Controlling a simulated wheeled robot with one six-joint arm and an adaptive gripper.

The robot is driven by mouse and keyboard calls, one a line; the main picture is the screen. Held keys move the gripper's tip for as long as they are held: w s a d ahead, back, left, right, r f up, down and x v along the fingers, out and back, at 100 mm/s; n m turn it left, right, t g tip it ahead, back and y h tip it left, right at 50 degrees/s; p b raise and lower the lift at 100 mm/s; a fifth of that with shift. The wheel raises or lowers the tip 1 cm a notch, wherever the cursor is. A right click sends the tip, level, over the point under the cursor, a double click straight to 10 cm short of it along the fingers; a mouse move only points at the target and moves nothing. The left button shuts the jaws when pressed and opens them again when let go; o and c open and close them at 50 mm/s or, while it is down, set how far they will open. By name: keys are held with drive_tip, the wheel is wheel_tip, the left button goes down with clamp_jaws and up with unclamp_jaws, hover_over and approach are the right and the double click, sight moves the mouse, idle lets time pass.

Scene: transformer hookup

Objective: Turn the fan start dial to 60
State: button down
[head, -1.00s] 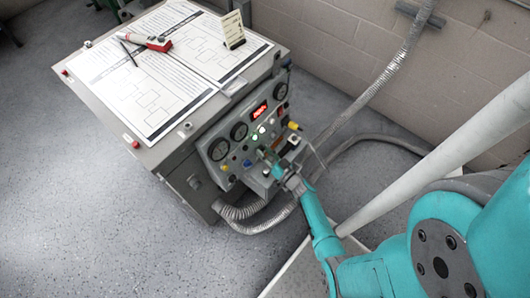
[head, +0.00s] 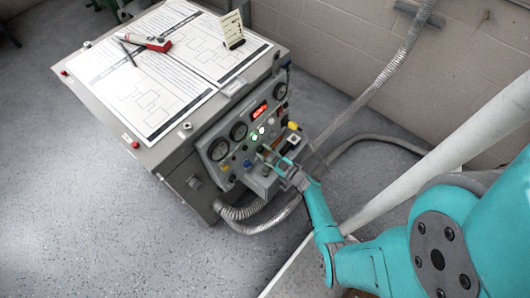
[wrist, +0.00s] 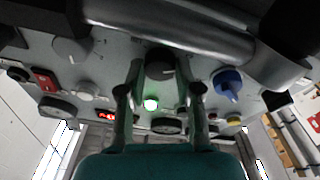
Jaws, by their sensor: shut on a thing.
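The grey control panel (head: 240,140) is on the front of a metal cabinet. In the wrist view a dark round dial (wrist: 160,64) with a pale pointer mark sits between the two fingers of my gripper (wrist: 159,78), which is shut on it. No label or scale number around it can be read, so I cannot confirm its setting. In the head view my gripper (head: 268,156) reaches the panel's lower middle and hides the dial. A lit green lamp (wrist: 151,104) shows close by the dial in the wrist view.
A blue knob (wrist: 228,84) stands close to the right finger. A metal bar (wrist: 170,30) crosses the panel. Corrugated hoses (head: 262,222) run below the cabinet.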

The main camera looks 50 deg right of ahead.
drive_tip(key=shift+f, duration=0.15)
drive_tip(key=c, duration=0.8)
unclamp_jaws()
drive_tip(key=shift+s+d+f, duration=0.1)
drive_tip(key=shift+s, duration=1.8)
drive_tip(key=shift+s+d+f, duration=0.1)
drive_tip(key=shift+s, duration=1.8)
